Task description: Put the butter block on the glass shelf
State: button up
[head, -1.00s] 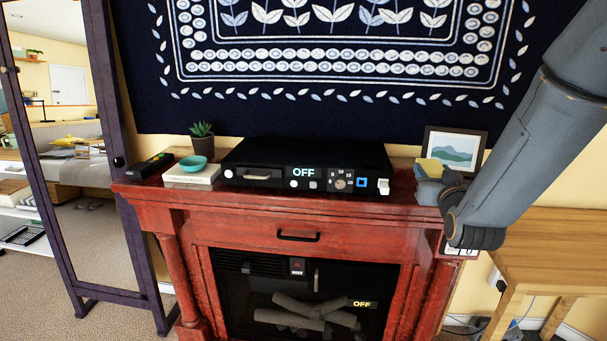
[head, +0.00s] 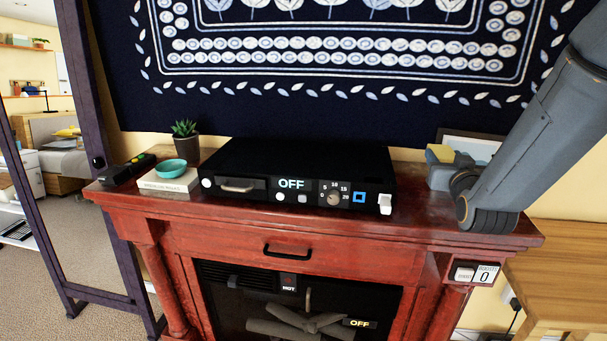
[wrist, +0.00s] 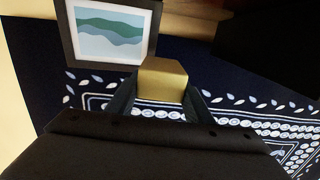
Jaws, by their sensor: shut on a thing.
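The butter block (wrist: 163,80) is a plain yellow block between the two fingers of my gripper (wrist: 160,95) in the wrist view. My gripper is shut on it. In the head view, the butter block (head: 440,153) shows small and yellow at the right end of the red mantelpiece, beside my grey arm. My gripper (head: 437,163) is partly hidden there by my wrist. I cannot tell the gap between the block and the mantel top. I cannot make out a glass shelf in either view.
The red mantelpiece (head: 220,225) carries a black device (head: 300,165) reading OFF, a teal bowl (head: 171,168) on a book, a plant (head: 185,140) and a dark remote (head: 127,169). A framed picture (wrist: 112,33) stands close to the block. A wooden table (head: 560,280) is at right.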

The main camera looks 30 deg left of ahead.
aim_at(433, 201)
jog(key=shift+w+r, duration=0.1)
jog(key=shift+w, duration=0.3)
jog(key=shift+s+a+f, duration=0.1)
jog(key=shift+f, duration=0.35)
notch_tip(433, 201, down, 4)
jog(key=shift+r+p, duration=0.2)
jog(key=shift+p, duration=0.35)
jog(key=shift+f+p, duration=0.65)
jog(key=shift+f, duration=2.1)
jog(key=shift+f, duration=0.15)
jog(key=o, duration=1.2)
